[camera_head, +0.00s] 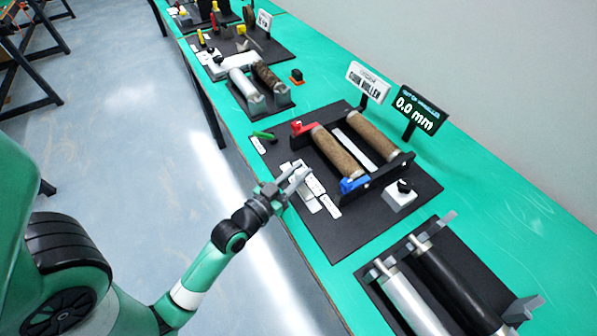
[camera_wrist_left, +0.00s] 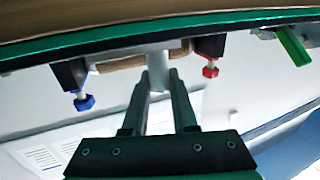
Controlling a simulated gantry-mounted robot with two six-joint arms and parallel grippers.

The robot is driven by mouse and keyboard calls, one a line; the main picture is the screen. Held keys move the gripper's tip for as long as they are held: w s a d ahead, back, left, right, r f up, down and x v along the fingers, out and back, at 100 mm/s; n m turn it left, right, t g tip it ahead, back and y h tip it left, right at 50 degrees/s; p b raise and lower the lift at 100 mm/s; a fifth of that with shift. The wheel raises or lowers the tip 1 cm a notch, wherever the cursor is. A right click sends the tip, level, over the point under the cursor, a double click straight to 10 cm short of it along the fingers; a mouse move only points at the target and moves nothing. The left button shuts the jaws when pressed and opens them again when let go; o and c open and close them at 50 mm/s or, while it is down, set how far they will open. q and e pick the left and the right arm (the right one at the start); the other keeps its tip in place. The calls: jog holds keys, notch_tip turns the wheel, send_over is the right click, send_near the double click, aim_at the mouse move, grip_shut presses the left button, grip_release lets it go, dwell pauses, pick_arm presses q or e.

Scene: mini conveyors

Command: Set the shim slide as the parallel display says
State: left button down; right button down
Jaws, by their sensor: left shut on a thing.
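The station with two brown rollers (camera_head: 340,152) stands on a black mat, with a red block (camera_head: 303,127) at one end and a blue block (camera_head: 354,185) at the other. The dark display (camera_head: 417,109) behind it reads 0.0 mm. My left gripper (camera_head: 296,178) is at the station's front edge, beside the white label cards. In the left wrist view, its fingers (camera_wrist_left: 160,88) are shut on a pale grey post (camera_wrist_left: 158,64), apparently the shim slide's handle. The post stands between a blue screw (camera_wrist_left: 84,102) and a red screw (camera_wrist_left: 210,70). My right gripper is not in view.
A white sign (camera_head: 367,82) stands behind the station, and a white box with a black knob (camera_head: 404,186) sits at its right. A green-handled tool (camera_head: 264,135) lies at the left. Another roller unit (camera_head: 440,280) is close in front on the right.

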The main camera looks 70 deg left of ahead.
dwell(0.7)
pick_arm(q)
jog(key=shift+r+p, duration=0.15)
jog(key=shift+p, duration=0.2)
jog(key=shift+d, duration=0.35)
jog(key=c, duration=0.7)
grip_release()
jog(key=shift+a, duration=0.1)
